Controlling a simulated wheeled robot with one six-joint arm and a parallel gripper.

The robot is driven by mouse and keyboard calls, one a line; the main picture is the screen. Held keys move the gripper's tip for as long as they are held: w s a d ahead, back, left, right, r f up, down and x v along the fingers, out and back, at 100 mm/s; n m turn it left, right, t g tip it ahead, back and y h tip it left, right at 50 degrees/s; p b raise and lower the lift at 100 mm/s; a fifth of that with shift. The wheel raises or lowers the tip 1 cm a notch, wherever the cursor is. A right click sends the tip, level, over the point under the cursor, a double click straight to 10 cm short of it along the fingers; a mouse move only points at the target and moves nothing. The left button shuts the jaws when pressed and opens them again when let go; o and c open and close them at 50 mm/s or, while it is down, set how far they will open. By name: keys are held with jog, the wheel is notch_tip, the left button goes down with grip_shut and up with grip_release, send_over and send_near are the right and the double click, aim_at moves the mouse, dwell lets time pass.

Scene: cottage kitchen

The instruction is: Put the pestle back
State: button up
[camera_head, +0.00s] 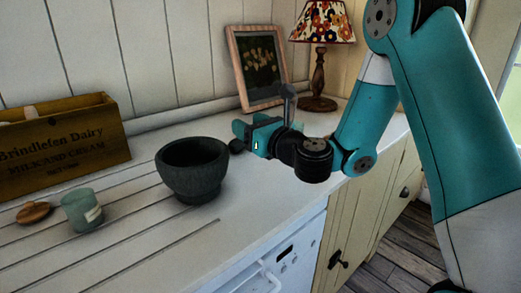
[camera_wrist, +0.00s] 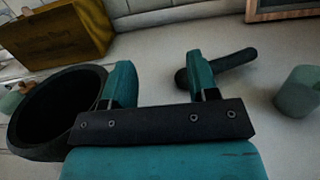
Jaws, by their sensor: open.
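The dark stone mortar (camera_head: 192,172) stands upright on the white counter, and its hollow looks empty. The dark pestle lies on its side on the counter in the wrist view (camera_wrist: 226,63). In the head view only one rounded end of the pestle (camera_head: 236,146) shows, and my gripper hides the rest. My gripper (camera_head: 246,134) is open and empty, to the right of the mortar. In the wrist view the mortar (camera_wrist: 92,78) is beyond the left finger, and the pestle is beside and partly behind the right finger of my gripper (camera_wrist: 161,72). Contact with the pestle cannot be told.
A pale green jar (camera_wrist: 298,92) stands right of the pestle. Another green jar (camera_head: 80,212) and a wooden lid (camera_head: 35,212) are left of the mortar. A wooden dairy crate (camera_head: 65,140), picture frame (camera_head: 236,70) and lamp (camera_head: 319,70) stand along the back. The front counter is clear.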

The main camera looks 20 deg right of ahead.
jog(key=shift+b+v, duration=1.1)
jog(key=shift+v, duration=0.8)
